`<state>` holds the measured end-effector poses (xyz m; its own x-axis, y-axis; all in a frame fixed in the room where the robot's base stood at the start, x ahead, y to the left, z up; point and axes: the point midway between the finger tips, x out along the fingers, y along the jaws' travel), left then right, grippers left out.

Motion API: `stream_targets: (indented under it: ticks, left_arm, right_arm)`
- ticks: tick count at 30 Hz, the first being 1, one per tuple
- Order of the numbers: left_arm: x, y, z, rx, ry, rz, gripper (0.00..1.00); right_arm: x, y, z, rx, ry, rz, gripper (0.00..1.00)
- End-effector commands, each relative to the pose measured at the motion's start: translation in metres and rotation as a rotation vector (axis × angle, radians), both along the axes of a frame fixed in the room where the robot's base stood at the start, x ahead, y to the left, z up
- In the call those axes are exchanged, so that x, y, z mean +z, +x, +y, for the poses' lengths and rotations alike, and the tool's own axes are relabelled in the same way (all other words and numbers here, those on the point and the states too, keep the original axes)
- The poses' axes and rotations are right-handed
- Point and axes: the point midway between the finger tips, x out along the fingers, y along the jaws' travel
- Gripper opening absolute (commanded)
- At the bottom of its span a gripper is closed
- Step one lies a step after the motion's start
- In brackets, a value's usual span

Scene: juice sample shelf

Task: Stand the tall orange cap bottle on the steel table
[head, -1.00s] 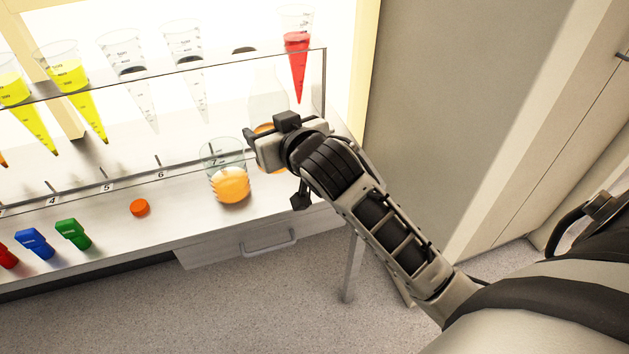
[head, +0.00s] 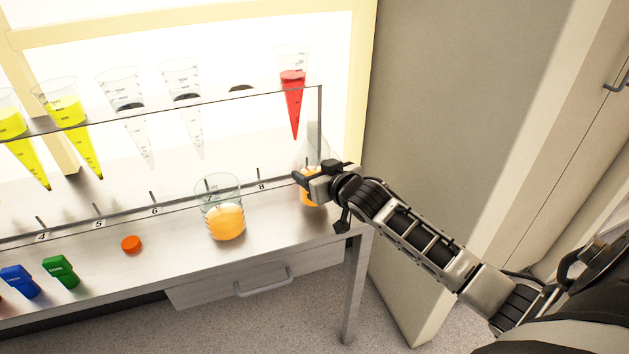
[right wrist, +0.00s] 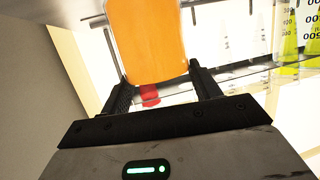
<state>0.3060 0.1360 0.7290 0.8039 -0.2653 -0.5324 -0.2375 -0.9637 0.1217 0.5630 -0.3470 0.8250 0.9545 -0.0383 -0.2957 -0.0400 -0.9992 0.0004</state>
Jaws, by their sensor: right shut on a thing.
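A tall clear bottle (head: 309,196) with orange juice in its lower part is near the right end of the steel table (head: 285,232). My right gripper (head: 308,183) is shut on it and hides part of it. The bottle looks roughly upright; I cannot tell whether its base touches the table. In the right wrist view the orange-filled bottle (right wrist: 150,40) sits between the two fingers of the right gripper (right wrist: 160,80). A loose orange cap (head: 131,244) lies on the table farther left. My left gripper is not in view.
A beaker of orange juice (head: 226,222) stands left of the bottle. A clear shelf with a red cone (head: 293,95), yellow cones (head: 67,112) and empty cones runs behind. A green clip (head: 61,272) and a blue clip (head: 20,281) are at left. A grey cabinet (head: 455,120) stands right.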

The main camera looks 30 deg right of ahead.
Motion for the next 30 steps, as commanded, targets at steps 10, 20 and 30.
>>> stream_targets:
  ticks: [10,20,30]
  left_arm:
    - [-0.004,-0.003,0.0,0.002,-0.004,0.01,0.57]
    - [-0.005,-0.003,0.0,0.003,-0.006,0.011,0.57]
    - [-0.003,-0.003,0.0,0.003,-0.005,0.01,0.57]
  right_arm:
    - [-0.02,0.0,0.002,0.004,0.002,-0.001,0.21]
    - [-0.024,-0.001,0.002,0.003,0.001,0.003,0.84]
    - [-0.019,-0.006,0.003,0.003,0.001,0.004,0.84]
